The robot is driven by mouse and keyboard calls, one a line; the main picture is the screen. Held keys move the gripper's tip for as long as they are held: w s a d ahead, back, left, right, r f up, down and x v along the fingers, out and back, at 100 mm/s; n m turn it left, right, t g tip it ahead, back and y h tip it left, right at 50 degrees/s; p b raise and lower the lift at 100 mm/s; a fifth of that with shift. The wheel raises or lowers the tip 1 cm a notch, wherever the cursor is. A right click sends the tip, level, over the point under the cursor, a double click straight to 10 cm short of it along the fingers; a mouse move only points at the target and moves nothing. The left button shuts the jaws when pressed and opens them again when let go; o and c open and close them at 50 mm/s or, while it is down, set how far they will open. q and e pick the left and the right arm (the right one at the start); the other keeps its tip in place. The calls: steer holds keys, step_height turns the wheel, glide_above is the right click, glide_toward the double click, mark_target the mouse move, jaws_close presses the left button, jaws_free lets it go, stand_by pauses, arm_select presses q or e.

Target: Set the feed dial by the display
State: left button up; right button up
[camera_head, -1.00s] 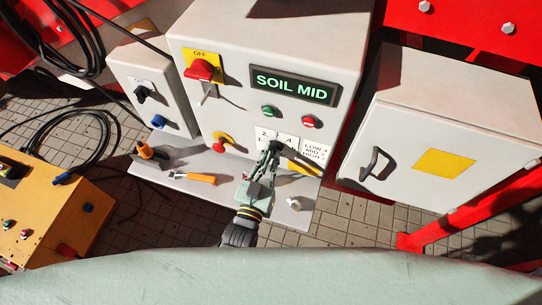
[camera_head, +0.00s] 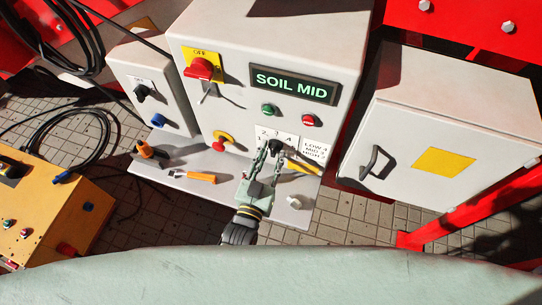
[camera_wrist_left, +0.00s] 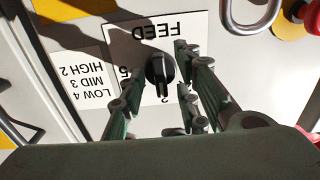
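The display (camera_head: 295,85) on the white cabinet reads "SOIL MID". The black feed dial (camera_head: 273,146) sits low on that cabinet on a white number label, with a card (camera_head: 315,150) reading "LOW 4, MID 3, HIGH 2" beside it. In the left wrist view the dial (camera_wrist_left: 160,70) shows upside down with its "FEED" label. Its ridge points toward a partly hidden number that I cannot read surely. My left gripper (camera_head: 268,160) is open in front of the dial. In the left wrist view its fingers (camera_wrist_left: 158,98) stand apart on either side of the dial. My right gripper is not in view.
A red switch (camera_head: 202,69), a green button (camera_head: 269,110), a red button (camera_head: 308,120) and a smaller red knob (camera_head: 222,139) surround the dial. A grey shelf (camera_head: 225,165) below holds an orange-handled tool (camera_head: 194,176). A white box with a handle (camera_head: 430,140) stands right.

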arm_select(q)
steer(key=v, duration=1.2)
stand_by(0.3)
steer(key=s+a+f+g+y, duration=0.1)
steer(key=s+a+f+g, duration=0.15)
steer(key=f, duration=0.65)
steer(key=s+a+f+g+y, duration=0.1)
steer(key=s+a+f+g, duration=0.2)
steer(key=f, duration=0.6)
steer(key=s+a+f+g, duration=0.1)
steer(key=s+f+g, duration=0.25)
steer(key=f, duration=0.55)
steer(key=s+a+f+g+y, duration=0.1)
steer(key=s+a+f+g, duration=0.2)
steer(key=s+a+f, duration=0.3)
steer(key=s+a+f+n+g+y, duration=0.1)
steer(key=s+a+f+g+y, duration=0.1)
steer(key=s+a+f+g, duration=0.2)
steer(key=s+a+f, duration=0.3)
steer(key=s, duration=0.5)
steer(key=shift+s+a+y, duration=0.2)
steer(key=shift+s+y, duration=0.1)
steer(key=shift+s, duration=0.1)
